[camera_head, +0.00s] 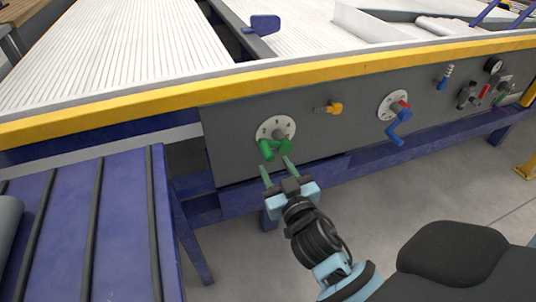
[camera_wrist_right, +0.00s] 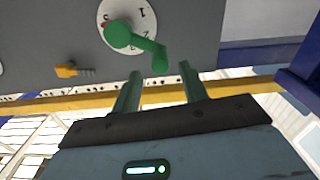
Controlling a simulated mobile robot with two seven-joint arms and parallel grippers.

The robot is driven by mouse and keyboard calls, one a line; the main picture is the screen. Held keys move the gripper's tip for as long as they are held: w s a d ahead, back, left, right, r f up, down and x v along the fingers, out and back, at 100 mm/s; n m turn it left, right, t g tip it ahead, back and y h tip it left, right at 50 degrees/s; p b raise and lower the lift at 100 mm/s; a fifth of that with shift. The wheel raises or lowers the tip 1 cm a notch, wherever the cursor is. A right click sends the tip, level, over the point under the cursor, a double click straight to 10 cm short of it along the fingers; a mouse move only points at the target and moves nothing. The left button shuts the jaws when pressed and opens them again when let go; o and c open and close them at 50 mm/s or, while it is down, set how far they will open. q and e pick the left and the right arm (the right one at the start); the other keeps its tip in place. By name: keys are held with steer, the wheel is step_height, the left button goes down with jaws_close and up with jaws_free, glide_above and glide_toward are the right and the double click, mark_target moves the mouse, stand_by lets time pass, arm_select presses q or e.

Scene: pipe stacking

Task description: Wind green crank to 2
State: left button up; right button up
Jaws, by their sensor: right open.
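The green crank (camera_head: 267,149) sits on a white numbered dial (camera_head: 277,128) on the grey panel. In the right wrist view the green crank (camera_wrist_right: 119,36) shows with its handle (camera_wrist_right: 159,58) pointing down and right, and a 1 and a 2 can be read on the dial (camera_wrist_right: 143,12). My right gripper (camera_head: 276,172) is open and empty, with its green fingers just below the crank. In the right wrist view my right gripper (camera_wrist_right: 157,86) has its two fingers apart, and the crank handle is ahead of the gap between them. My left gripper is not in view.
A yellow-orange knob (camera_head: 335,107) is right of the green crank. A blue crank (camera_head: 400,125) on a second dial is farther right, then several small valves and a gauge (camera_head: 493,66). A yellow rail (camera_head: 230,87) runs above the panel. A blue roller table (camera_head: 120,220) stands at left.

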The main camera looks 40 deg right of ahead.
mark_target(272, 160)
steer(key=shift+b+x, duration=0.4)
steer(key=shift+x, duration=2.55)
jaws_close()
